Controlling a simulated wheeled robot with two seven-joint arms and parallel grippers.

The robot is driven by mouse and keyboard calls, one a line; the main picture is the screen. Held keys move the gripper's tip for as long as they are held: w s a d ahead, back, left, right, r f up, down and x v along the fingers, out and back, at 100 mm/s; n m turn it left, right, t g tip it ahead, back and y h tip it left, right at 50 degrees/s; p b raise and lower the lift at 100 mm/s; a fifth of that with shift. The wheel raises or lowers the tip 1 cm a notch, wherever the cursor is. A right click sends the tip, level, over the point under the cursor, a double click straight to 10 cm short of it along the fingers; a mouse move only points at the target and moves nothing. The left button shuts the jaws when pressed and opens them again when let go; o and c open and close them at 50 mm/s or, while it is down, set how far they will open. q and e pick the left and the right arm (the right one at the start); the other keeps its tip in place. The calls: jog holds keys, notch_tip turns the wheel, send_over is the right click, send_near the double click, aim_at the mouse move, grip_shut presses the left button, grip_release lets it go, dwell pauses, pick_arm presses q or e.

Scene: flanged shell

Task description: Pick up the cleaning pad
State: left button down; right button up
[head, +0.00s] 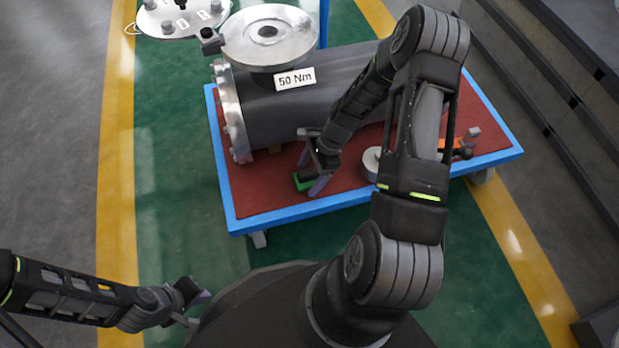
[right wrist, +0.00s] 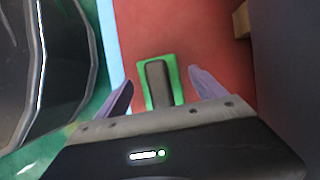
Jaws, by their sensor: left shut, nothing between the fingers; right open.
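The cleaning pad (head: 303,182) is green with a dark handle block on top. It lies on the red top of the blue-edged table, near its front edge. In the right wrist view the pad (right wrist: 158,82) sits between the two fingers, with a gap on each side. My right gripper (head: 311,172) is open right at the pad and partly hides it in the head view. Its fingers also show in the right wrist view (right wrist: 162,92). My left gripper (head: 200,297) is shut and empty at the lower left, away from the table.
A grey flanged shell (head: 340,88) labelled 50 Nm lies on the table (head: 300,206) behind the pad. A round grey metal piece (head: 371,162) and an orange-black tool (head: 455,148) lie to the right. Black steps stand at the right.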

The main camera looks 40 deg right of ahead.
jog(key=shift+c, duration=0.2)
dwell(0.3)
jog(key=c, duration=1.5)
